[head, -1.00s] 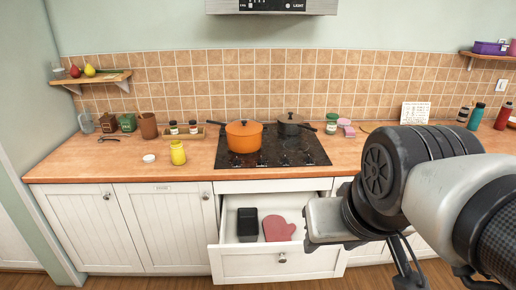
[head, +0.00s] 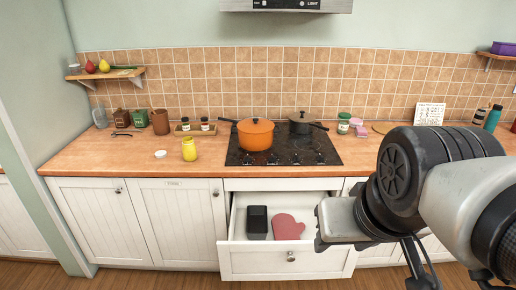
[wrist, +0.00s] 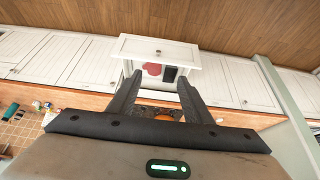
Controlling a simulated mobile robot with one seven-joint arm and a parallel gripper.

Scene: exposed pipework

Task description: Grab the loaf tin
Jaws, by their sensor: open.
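The loaf tin (head: 257,222) is a dark, rectangular tin lying in the open drawer (head: 287,262) below the stove, on the drawer's left side. A red oven mitt (head: 288,227) lies just right of it. In the wrist view the loaf tin (wrist: 170,74) shows small between my fingers, with the mitt (wrist: 152,69) to its left. My gripper (wrist: 158,80) is open and empty, its two dark fingers spread apart. It is well away from the tin. In the head view my arm is at the right and the fingers are not clearly visible.
An orange pot (head: 255,134) and a dark pan (head: 301,123) stand on the black hob (head: 283,153) above the drawer. A yellow jar (head: 189,149) stands on the wooden counter (head: 110,158). Closed white cabinets (head: 140,222) flank the drawer. Wooden floor lies in front.

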